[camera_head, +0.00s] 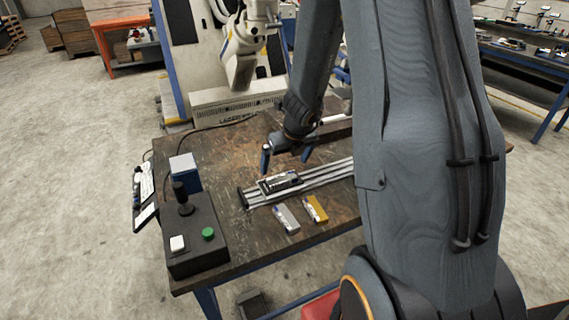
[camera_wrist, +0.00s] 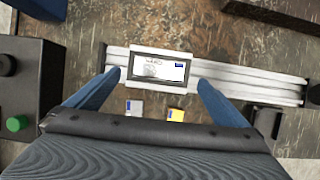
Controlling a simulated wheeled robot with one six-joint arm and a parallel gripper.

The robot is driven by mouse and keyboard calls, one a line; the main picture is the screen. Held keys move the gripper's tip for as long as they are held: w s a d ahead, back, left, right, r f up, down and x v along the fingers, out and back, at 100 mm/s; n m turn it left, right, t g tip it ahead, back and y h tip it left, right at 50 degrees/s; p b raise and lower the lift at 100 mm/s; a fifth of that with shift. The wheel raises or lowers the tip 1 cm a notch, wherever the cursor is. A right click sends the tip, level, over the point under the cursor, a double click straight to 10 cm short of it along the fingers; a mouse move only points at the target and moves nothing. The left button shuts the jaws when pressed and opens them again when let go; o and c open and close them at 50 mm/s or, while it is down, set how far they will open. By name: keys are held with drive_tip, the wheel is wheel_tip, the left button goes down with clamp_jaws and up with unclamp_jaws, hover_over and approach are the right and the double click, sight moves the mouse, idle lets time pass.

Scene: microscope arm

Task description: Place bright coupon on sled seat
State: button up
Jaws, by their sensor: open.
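The sled (camera_head: 280,188) sits on a silver rail (camera_head: 330,176); in the wrist view it is a pale block (camera_wrist: 188,58) with a dark-framed seat. Inside the frame lies a bright white rectangle (camera_wrist: 155,68) with dark print and a blue mark, apparently a coupon lying flat. A grey coupon (camera_head: 287,218) and a yellow coupon (camera_head: 315,209) lie on the table in front of the rail. They also show in the wrist view, the grey (camera_wrist: 134,108) and the yellow (camera_wrist: 176,114). My gripper (camera_head: 285,161) is open and empty above the sled, its fingers (camera_wrist: 158,78) to either side.
A black control box (camera_head: 198,238) with a joystick and green button stands at the table's left front. A small blue-and-white box (camera_head: 184,171) is behind it. A large white machine (camera_head: 235,85) stands behind the table. The brown tabletop (camera_head: 230,150) behind the rail is mostly bare.

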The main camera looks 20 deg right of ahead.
drive_tip(key=s+a+r+m, duration=0.4)
drive_tip(key=s+m, duration=0.2)
drive_tip(key=m, duration=0.6)
drive_tip(key=s+a+r+m+g+p, duration=0.1)
drive_tip(key=s+a+r+m, duration=0.2)
drive_tip(key=m, duration=0.9)
drive_tip(key=s+a+r+m+g+p, duration=0.1)
drive_tip(key=s+a+r+m, duration=0.3)
drive_tip(key=s+m, duration=0.5)
drive_tip(key=r+m, duration=0.1)
drive_tip(key=m, duration=0.2)
drive_tip(key=shift+s+a, duration=0.35)
drive_tip(key=shift+s, duration=0.05)
